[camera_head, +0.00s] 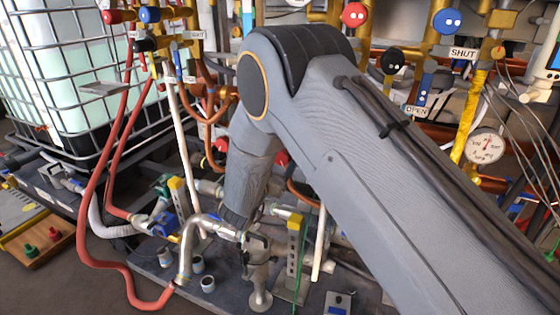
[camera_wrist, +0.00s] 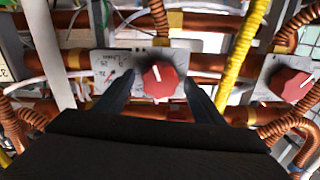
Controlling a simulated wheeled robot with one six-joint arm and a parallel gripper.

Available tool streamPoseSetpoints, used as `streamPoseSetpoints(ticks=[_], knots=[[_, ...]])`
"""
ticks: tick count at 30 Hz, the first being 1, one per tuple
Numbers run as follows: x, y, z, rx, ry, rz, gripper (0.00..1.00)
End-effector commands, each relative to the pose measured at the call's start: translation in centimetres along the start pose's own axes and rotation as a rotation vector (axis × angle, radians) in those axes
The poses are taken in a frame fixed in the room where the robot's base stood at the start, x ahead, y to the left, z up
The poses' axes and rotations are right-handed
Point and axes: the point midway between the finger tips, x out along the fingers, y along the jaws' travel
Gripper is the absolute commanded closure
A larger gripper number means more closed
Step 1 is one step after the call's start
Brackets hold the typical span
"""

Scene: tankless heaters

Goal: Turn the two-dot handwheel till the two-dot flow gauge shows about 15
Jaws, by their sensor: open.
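In the wrist view a red faceted knob (camera_wrist: 160,80) with a white line stands on a pale plate (camera_wrist: 100,62). Left of it on the plate is a small dial (camera_wrist: 112,75) with printed marks and a red needle; its reading is too small to tell. My gripper (camera_wrist: 160,88) is open, with one finger on each side of the knob; I cannot tell whether they touch it. In the head view my arm hides the gripper and this plate.
A second red knob (camera_wrist: 290,83) sits to the right, past a yellow pipe (camera_wrist: 243,60). Copper pipes run around the plate. In the head view there are a blue two-dot knob (camera_head: 446,20), a black knob (camera_head: 392,60), a red knob (camera_head: 354,14) and a round gauge (camera_head: 485,146).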

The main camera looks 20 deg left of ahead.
Motion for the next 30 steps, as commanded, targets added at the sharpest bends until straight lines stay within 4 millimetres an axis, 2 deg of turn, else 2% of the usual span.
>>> streamPoseSetpoints(ticks=[7,14,23,30], knots=[[0.05,-0.03,0.00,0.000,0.000,-0.001,0.39],[0.03,-0.03,0.00,0.000,0.000,-0.001,0.78],[0.02,-0.04,-0.01,0.032,0.000,-0.001,0.78],[0.01,-0.01,0.00,0.160,-0.001,-0.001,0.78]])
